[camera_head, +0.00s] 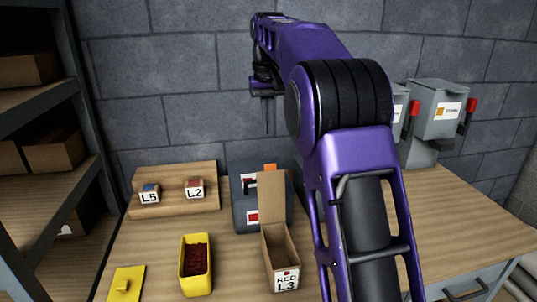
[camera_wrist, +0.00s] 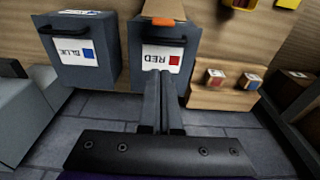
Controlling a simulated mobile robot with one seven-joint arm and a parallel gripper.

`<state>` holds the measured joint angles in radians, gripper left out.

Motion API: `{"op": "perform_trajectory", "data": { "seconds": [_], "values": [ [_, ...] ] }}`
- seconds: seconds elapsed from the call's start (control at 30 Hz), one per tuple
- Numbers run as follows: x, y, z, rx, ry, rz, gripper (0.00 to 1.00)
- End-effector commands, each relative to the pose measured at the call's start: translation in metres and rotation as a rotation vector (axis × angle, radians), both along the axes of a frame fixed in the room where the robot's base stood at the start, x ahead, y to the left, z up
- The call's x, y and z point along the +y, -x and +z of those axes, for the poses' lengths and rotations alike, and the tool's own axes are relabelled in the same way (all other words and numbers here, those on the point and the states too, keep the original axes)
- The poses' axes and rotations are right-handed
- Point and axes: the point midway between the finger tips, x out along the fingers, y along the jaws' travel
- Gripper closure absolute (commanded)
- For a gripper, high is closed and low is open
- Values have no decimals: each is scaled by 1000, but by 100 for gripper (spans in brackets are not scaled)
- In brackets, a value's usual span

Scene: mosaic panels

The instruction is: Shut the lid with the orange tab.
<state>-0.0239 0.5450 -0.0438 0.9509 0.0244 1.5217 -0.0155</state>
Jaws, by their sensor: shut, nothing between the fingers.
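A cardboard box (camera_head: 283,250) labelled RED L3 stands on the table. Its lid (camera_head: 271,198) stands upright and open at the back edge, with the orange tab (camera_head: 270,167) on top. The tab also shows at the top of the wrist view (camera_wrist: 163,21), overlapping the top of a grey bin. My gripper (camera_head: 266,132) points down above and behind the lid, apart from it. In the wrist view my gripper (camera_wrist: 167,75) is shut and empty, its fingers overlapping the RED bin's label. The gap between fingers and tab is hard to judge.
A grey RED bin (camera_head: 243,212) stands close behind the lid; a BLUE bin (camera_wrist: 82,68) stands beside it. A yellow container (camera_head: 196,268) and yellow lid (camera_head: 127,282) are left of the box. A wooden stand (camera_head: 172,175) holds small blocks. Grey bins (camera_head: 438,110) stand right.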

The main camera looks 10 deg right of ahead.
Motion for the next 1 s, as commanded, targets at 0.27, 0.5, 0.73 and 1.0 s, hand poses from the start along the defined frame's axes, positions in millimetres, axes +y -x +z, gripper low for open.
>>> {"op": "perform_trajectory", "data": {
  "seconds": [0.27,0.5,0.73,1.0],
  "values": [
    [0,-6,-59,5,0,-2,100],
    [1,5,-81,-2,0,-2,100],
    [1,25,-77,-1,0,-2,100],
    [1,29,-76,0,0,-2,100]
  ]
}}
